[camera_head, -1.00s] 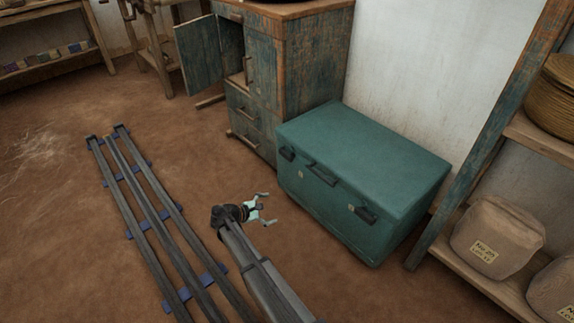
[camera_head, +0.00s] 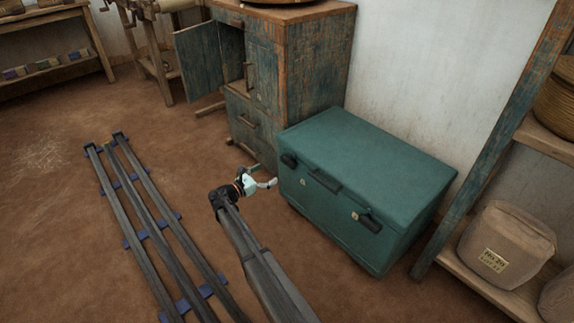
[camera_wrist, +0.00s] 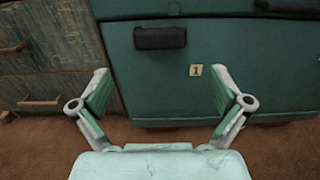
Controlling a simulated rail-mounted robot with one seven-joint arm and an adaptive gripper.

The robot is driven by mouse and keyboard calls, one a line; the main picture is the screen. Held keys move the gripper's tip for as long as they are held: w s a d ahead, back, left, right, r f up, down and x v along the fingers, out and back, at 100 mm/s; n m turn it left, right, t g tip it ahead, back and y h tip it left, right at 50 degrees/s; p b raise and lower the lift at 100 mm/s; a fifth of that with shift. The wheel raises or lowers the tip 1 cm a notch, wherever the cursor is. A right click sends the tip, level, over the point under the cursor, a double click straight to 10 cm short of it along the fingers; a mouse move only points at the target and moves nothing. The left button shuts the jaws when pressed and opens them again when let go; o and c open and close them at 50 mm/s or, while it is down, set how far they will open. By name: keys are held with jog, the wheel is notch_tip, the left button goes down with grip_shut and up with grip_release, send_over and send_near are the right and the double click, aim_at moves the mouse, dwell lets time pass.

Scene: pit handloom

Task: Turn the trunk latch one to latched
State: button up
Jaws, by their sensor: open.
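The teal trunk (camera_head: 360,160) stands closed against the wall. Trunk latch one (camera_head: 289,160) is a dark bar at the left end of its front, under the lid edge. In the wrist view the latch (camera_wrist: 160,36) lies horizontal, above a small tag marked 1 (camera_wrist: 195,70). My gripper (camera_head: 264,176) is in front of the trunk's left end, and its fingers point toward the front. In the wrist view my gripper (camera_wrist: 162,88) is open and empty, with the latch beyond and above its fingertips. I see no contact with the latch.
A dark handle (camera_head: 325,181) and a second dark latch (camera_head: 368,222) are on the trunk front. A worn wooden cabinet (camera_head: 280,85) with an open door stands close left. A shelf with a wrapped bundle (camera_head: 505,245) is at right.

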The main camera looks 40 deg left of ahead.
aim_at(285, 162)
jog(key=w+b, duration=0.1)
jog(key=w, duration=0.2)
jog(key=w+d+b, duration=0.1)
jog(key=w, duration=0.3)
jog(key=w+b, duration=0.1)
jog(key=w, duration=0.2)
jog(key=shift+w+d, duration=0.35)
jog(key=shift+w, duration=0.05)
jog(key=c, duration=0.9)
